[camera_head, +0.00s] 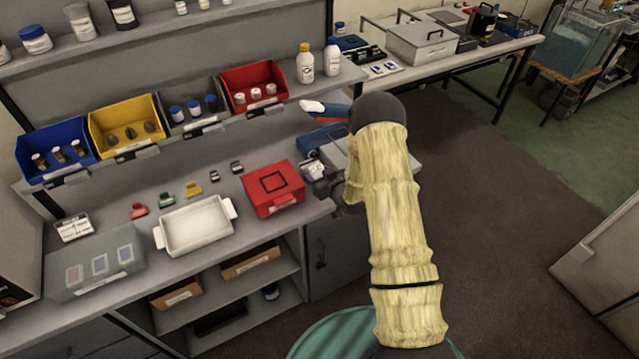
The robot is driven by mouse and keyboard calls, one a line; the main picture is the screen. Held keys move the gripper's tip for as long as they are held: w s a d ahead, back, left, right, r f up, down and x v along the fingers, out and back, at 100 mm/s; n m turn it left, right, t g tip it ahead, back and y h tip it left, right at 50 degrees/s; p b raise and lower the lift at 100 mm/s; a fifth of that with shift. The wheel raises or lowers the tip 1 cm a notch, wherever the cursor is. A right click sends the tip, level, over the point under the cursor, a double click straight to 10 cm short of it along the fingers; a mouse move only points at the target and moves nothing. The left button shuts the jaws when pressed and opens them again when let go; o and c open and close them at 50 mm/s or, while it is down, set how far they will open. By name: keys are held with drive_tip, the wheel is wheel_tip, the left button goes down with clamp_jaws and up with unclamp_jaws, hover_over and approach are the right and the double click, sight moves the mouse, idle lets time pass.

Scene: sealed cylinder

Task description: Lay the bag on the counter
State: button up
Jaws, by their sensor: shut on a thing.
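My gripper (319,171) is at the right end of the grey counter (165,264), just right of the red box. It is small, grey and partly hidden by my arm. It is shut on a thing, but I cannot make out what.
A white tray (195,226) and a red box (272,190) stand on the counter. Small coloured clips lie behind them. Blue (55,149), yellow (127,126), grey and red bins line the shelf above, with two bottles at its right. Bare counter shows around the tray.

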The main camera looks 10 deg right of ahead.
drive_tip(key=shift+f+p, duration=0.55)
drive_tip(key=shift+f, duration=1.55)
drive_tip(key=shift+f, duration=0.2)
drive_tip(key=o, duration=1.1)
drive_tip(key=shift+c, duration=0.2)
drive_tip(key=shift+r, duration=0.1)
